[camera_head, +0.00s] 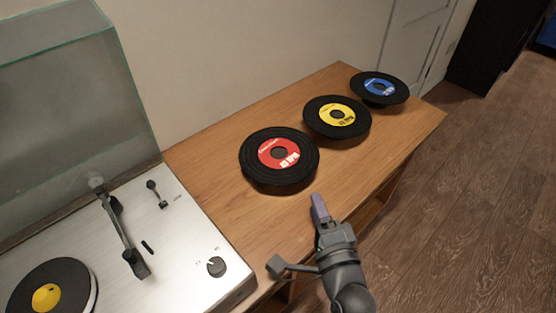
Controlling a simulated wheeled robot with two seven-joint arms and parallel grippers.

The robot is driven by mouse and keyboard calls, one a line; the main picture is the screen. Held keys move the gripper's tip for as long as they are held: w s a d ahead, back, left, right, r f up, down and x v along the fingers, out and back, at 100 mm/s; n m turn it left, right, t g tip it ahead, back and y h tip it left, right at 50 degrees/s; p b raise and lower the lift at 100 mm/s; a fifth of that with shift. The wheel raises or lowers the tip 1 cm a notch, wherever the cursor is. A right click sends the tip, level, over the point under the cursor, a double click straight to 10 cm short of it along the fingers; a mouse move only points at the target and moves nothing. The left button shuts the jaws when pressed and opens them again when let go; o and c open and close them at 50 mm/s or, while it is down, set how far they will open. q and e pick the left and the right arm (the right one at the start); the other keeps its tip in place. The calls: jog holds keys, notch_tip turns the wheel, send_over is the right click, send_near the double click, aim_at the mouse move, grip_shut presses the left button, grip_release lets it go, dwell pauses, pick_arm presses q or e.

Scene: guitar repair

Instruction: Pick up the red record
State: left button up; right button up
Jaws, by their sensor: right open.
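The red record (255,164) is a black disc with a red label, raised a little on the wooden table (217,201), just right of the turntable. My right gripper (298,236) is over the table's front edge, in front of the red record and apart from it. Its fingers are spread, one pointing toward the record and one toward the turntable, with nothing between them. My left gripper is not in view.
A yellow-label record (353,128) and a blue-label record (397,93) stand farther right along the table. The turntable (183,254), with raised clear lid (75,110) and another yellow-label disc (68,278), fills the left. The wall is behind.

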aim_at(302, 167)
jog(key=shift+m, duration=0.3)
jog(key=b+x, duration=0.2)
jog(key=x, duration=0.3)
jog(key=b+x, duration=0.3)
jog(key=x, duration=0.2)
jog(key=shift+f, duration=0.25)
jog(key=shift+w+r, duration=0.1)
jog(key=shift+w, duration=0.2)
jog(key=shift+r, duration=0.2)
grip_shut()
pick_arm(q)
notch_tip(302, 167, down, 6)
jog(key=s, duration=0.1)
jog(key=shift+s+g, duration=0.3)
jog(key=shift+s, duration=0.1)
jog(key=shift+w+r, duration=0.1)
